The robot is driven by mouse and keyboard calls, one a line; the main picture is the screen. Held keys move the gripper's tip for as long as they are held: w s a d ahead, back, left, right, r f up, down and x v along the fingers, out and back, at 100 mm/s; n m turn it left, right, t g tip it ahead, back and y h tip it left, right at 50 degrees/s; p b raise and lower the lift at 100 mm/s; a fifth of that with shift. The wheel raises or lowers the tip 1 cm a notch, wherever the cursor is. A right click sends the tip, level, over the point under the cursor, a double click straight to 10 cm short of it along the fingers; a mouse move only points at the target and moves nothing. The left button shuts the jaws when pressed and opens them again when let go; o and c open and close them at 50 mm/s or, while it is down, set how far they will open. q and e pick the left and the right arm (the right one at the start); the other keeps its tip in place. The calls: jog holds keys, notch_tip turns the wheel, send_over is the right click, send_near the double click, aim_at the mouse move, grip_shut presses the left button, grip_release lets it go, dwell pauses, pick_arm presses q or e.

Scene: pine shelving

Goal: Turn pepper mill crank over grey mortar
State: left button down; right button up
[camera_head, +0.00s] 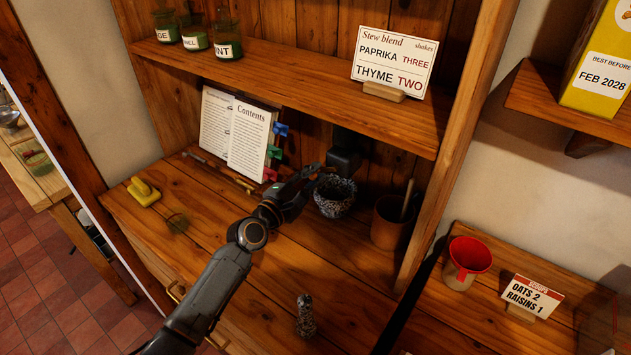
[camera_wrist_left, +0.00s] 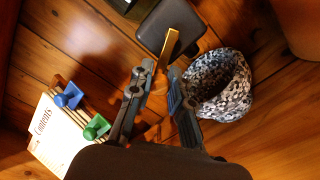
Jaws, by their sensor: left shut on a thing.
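The pepper mill (camera_head: 345,158) shows as a dark block at the back of the counter, by the mortar. In the left wrist view, the mill (camera_wrist_left: 168,22) has a brass crank (camera_wrist_left: 170,46). The speckled grey mortar (camera_head: 335,208) stands in front of and below the mill; it also shows in the left wrist view (camera_wrist_left: 232,100), right of my fingers. My left gripper (camera_head: 318,174) reaches in over the mortar's left side. In the left wrist view my left gripper (camera_wrist_left: 158,76) is shut on the crank's end, which its fingers partly hide. My right gripper is out of view.
An open book (camera_head: 245,140) with coloured clips stands left of the mortar. A brown pot (camera_head: 388,225) stands to its right. A speckled shaker (camera_head: 305,318) and a yellow object (camera_head: 143,191) are on the counter. A shelf (camera_head: 290,85) overhangs the back.

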pick_arm(q)
jog(key=m, duration=0.2)
jog(key=r+m, duration=0.1)
jog(key=shift+w+a+r+m, duration=0.15)
jog(key=shift+m, duration=0.25)
jog(key=m, duration=0.1)
jog(key=r+m, duration=0.1)
jog(key=m, duration=0.2)
jog(key=shift+r+m, duration=0.3)
jog(key=shift+r, duration=0.05)
jog(key=m, duration=0.1)
jog(key=r+m, duration=0.1)
jog(key=m, duration=0.1)
jog(key=d+m, duration=0.1)
jog(key=m, duration=0.1)
jog(key=shift+s+r, duration=0.3)
jog(key=shift+r, duration=0.1)
jog(key=shift+s+d+r+m+p, duration=0.15)
jog(key=shift+d+m+p, duration=0.05)
jog(key=shift+m, duration=0.75)
jog(key=shift+s+d+r+m+p, duration=0.15)
jog(key=shift+m+p, duration=0.05)
jog(key=shift+m, duration=0.75)
jog(key=c, duration=1.2)
grip_release()
jog(key=shift+s, duration=0.1)
jog(key=v, duration=1.1)
jog(key=shift+s+a, duration=0.25)
jog(key=shift+s, duration=0.05)
